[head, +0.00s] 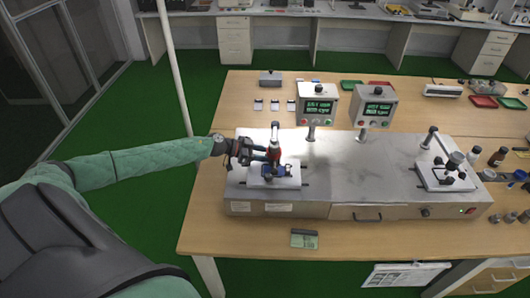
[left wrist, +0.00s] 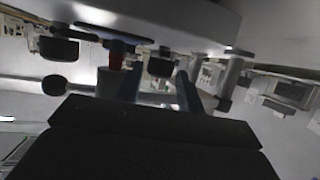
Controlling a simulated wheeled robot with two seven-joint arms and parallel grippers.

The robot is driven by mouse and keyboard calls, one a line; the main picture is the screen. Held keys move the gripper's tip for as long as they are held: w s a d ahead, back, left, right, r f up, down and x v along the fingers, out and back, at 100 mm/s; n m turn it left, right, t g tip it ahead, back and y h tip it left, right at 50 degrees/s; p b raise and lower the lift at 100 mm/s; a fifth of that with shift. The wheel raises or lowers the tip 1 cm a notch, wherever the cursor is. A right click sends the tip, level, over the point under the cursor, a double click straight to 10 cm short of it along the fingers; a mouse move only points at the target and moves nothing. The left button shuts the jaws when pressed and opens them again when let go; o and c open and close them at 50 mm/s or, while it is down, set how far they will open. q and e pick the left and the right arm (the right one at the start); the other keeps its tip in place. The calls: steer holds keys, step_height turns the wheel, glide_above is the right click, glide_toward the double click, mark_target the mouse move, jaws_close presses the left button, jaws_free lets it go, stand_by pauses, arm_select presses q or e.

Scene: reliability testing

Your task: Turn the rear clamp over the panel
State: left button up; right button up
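A small fixture stands on a pale plate (head: 258,181) at the left end of the grey metal test bench. I cannot tell which part is the rear clamp, and no separate panel is clear. My left gripper (head: 264,154) comes in from the left, close beside the red part. In the left wrist view, its two fingers (left wrist: 158,83) stand apart, with a red piece (left wrist: 116,61) near one finger. Contact is unclear. My right gripper is out of view.
A second fixture with a lever (head: 449,174) stands at the bench's right end. Two display boxes (head: 317,104) (head: 376,107) rise behind the bench (head: 350,178). Bottles stand at the right. The bench middle is clear.

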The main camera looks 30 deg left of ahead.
arm_select(q)
steer(key=shift+w+d, duration=0.2)
steer(key=shift+d, duration=0.1)
steer(key=shift+c, duration=0.5)
steer(key=c, duration=0.6)
